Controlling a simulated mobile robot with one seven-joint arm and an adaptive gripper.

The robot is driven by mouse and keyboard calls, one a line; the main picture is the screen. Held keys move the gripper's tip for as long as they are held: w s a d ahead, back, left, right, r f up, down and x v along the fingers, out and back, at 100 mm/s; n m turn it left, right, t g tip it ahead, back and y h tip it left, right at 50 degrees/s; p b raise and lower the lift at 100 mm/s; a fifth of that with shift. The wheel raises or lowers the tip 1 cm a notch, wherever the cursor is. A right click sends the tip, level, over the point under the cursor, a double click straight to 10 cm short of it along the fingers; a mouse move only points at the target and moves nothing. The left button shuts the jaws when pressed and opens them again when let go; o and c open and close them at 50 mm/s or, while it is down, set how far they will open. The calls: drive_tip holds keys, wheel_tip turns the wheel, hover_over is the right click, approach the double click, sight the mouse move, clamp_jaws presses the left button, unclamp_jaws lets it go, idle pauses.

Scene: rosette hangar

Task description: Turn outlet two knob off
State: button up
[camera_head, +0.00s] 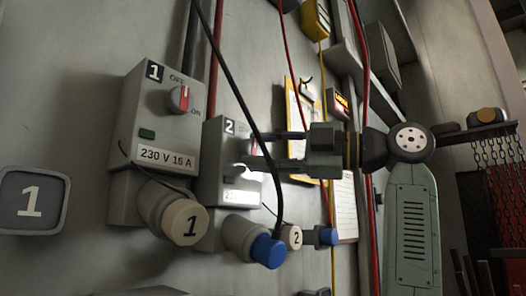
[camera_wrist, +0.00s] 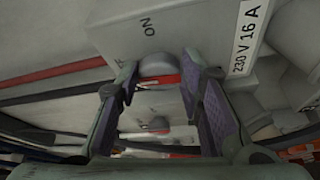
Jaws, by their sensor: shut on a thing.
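The outlet two box (camera_head: 213,165) is a grey switch box marked 2, right of the outlet one box. My gripper (camera_head: 247,150) reaches in from the right at its front, one finger above the other. In the wrist view my gripper (camera_wrist: 160,72) has its fingers on either side of a grey round knob (camera_wrist: 157,63) with a red mark, shut on it. This knob sits on a box face with ON and 230 V 16 A printed on it. The fingers mostly hide the knob in the head view, and I cannot tell its exact setting.
The outlet one box (camera_head: 160,125) has a knob with a red pointer (camera_head: 184,97) and a capped socket marked 1 (camera_head: 185,222). A blue plug (camera_head: 268,250) sits below box two. A black cable (camera_head: 240,85) passes close by my fingers. Red cables hang farther right.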

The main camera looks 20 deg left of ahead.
drive_tip(key=shift+n, duration=0.5)
drive_tip(key=o, duration=1.2)
drive_tip(key=shift+c, duration=0.2)
drive_tip(key=d, duration=1.2)
drive_tip(key=shift+w+f, duration=0.25)
drive_tip(key=shift+f, duration=0.15)
